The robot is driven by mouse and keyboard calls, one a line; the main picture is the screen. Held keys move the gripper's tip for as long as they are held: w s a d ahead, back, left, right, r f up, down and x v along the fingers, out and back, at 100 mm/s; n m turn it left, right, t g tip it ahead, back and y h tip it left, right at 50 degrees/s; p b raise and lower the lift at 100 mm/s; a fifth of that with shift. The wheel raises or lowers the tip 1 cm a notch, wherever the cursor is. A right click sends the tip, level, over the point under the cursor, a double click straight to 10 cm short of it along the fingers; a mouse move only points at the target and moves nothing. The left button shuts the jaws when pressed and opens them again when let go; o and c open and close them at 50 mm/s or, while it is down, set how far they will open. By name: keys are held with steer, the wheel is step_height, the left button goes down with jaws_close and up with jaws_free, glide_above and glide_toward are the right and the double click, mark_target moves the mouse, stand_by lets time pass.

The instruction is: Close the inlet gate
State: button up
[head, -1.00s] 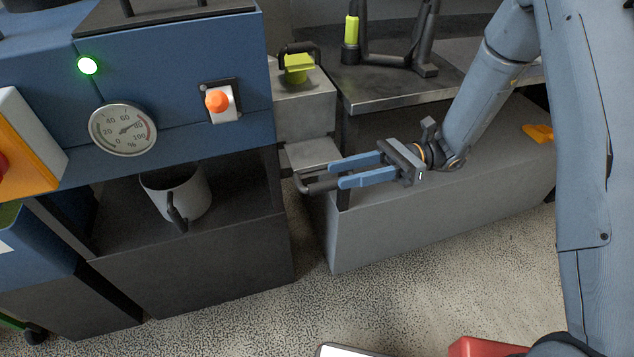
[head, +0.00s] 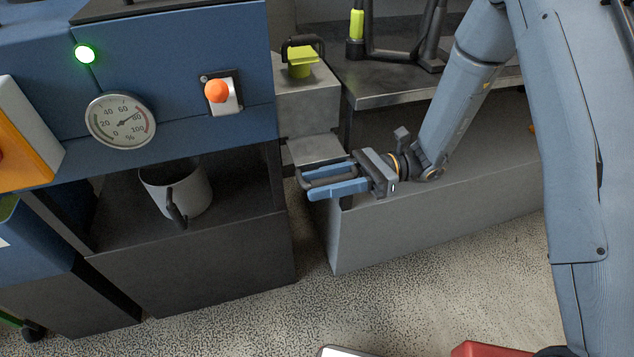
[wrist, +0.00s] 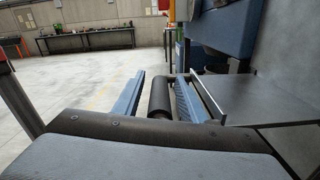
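The inlet gate is a flat grey metal plate (head: 315,149) sticking out from the side of the blue machine, with a dark bar handle (head: 327,179) at its outer end. In the wrist view the plate (wrist: 265,98) lies to the right, and the handle's dark round grip (wrist: 159,96) stands between my fingers. My gripper (head: 306,184) is open around the handle, with its blue fingers on either side. The wrist view shows a clear gap on the left of the grip; contact on the right cannot be told.
The blue machine (head: 170,75) carries a gauge (head: 120,119), a lit green lamp and an orange knob (head: 217,91). A grey cup (head: 180,190) stands in its bay. A yellow-green-topped block (head: 301,62) sits above the gate. A long grey box (head: 440,213) lies below my wrist.

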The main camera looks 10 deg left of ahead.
steer(key=shift+s+a, duration=0.2)
steer(key=shift+a, duration=0.1)
jaws_close()
steer(key=shift+w, duration=0.15)
